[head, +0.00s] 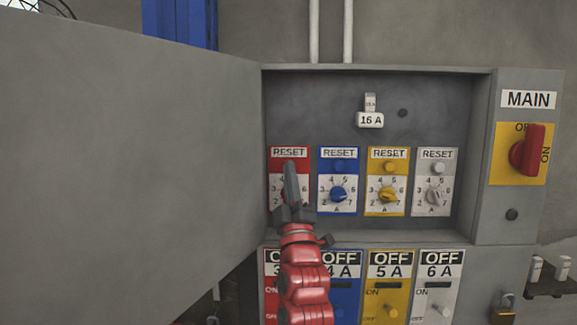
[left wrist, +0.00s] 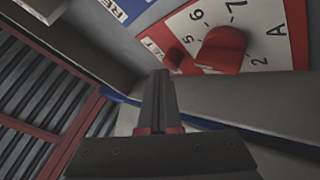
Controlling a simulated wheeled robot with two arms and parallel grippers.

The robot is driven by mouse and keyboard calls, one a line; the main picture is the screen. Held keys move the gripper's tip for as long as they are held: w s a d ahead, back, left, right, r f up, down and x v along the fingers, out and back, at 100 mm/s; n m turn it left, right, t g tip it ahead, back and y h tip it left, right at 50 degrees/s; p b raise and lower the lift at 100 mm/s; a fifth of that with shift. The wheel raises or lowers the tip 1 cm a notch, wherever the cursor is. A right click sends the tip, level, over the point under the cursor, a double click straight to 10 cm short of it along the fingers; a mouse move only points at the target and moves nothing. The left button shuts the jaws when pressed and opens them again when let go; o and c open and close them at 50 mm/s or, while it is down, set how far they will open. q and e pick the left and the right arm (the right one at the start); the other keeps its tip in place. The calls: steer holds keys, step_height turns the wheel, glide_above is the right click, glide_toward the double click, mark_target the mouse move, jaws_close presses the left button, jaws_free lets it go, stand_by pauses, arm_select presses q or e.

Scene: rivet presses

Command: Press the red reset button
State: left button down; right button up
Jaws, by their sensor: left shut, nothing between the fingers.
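The red RESET panel (head: 303,168) is the leftmost of the panels in the open grey box. Its red reset button is hidden behind my left gripper (head: 289,166) in the head view. In the left wrist view, the small red button (left wrist: 177,59) shows beside the larger red dial (left wrist: 221,49). My left gripper (left wrist: 161,75) is shut and empty, its tips close to the button. I cannot tell whether they touch it. My right gripper is not in view.
Blue (head: 339,167), yellow (head: 387,167) and white (head: 436,168) RESET panels stand to the right. A large grey door (head: 120,170) fills the left. Switch panels marked OFF sit below. The red MAIN switch (head: 527,151) is at the far right.

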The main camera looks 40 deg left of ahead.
arm_select(q)
steer(key=shift+s+d, duration=0.25)
steer(key=shift+s, duration=0.15)
steer(key=s+d, duration=0.1)
steer(key=s, duration=0.1)
steer(key=s+d+p, duration=0.1)
steer(key=s, duration=0.1)
steer(key=shift+s+d, duration=0.1)
steer(key=shift+d, duration=0.2)
stand_by(0.8)
